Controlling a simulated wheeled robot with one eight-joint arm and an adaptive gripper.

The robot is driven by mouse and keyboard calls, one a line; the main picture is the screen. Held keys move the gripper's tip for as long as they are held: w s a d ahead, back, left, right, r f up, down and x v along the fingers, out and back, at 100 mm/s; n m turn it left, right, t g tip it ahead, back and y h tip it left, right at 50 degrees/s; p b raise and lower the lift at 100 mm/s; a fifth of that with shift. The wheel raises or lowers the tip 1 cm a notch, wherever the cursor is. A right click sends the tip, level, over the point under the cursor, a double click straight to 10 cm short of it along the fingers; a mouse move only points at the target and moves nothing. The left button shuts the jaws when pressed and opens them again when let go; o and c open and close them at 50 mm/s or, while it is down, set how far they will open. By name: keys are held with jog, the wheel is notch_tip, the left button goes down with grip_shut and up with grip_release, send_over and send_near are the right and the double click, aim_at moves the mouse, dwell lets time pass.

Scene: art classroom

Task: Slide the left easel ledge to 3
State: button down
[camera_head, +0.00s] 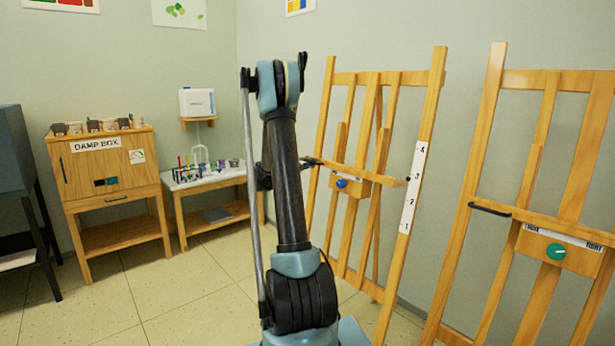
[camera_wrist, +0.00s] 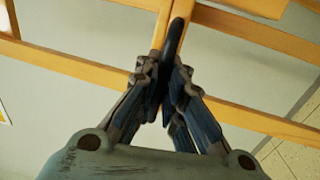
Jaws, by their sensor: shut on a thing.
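The left easel's wooden ledge (camera_head: 374,175) runs across its frame in the head view. A black handle (camera_head: 313,161) sticks out at the ledge's left end. The numbered white scale (camera_head: 414,187), marked 1 to 4, is on the right post. A small dark marker (camera_head: 408,180) at the ledge's right end is beside the 3, slightly below the numeral. In the wrist view my gripper (camera_wrist: 163,72) is shut on the dark handle (camera_wrist: 175,36). In the head view the gripper is mostly hidden behind my arm.
A blue knob (camera_head: 341,183) sits on the left easel's ledge block. The right easel (camera_head: 489,130) stands close by, with a green knob (camera_head: 556,251). A damp box cabinet (camera_head: 110,170) and a supply table (camera_head: 212,178) stand at the left. Open floor (camera_head: 190,290) lies before them.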

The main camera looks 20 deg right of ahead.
jog(key=shift+w+r, duration=0.1)
jog(key=shift+r, duration=0.75)
jog(key=c, duration=1.7)
grip_release()
jog(key=v, duration=1.2)
jog(key=shift+f, duration=0.1)
jog(key=shift+d, duration=0.1)
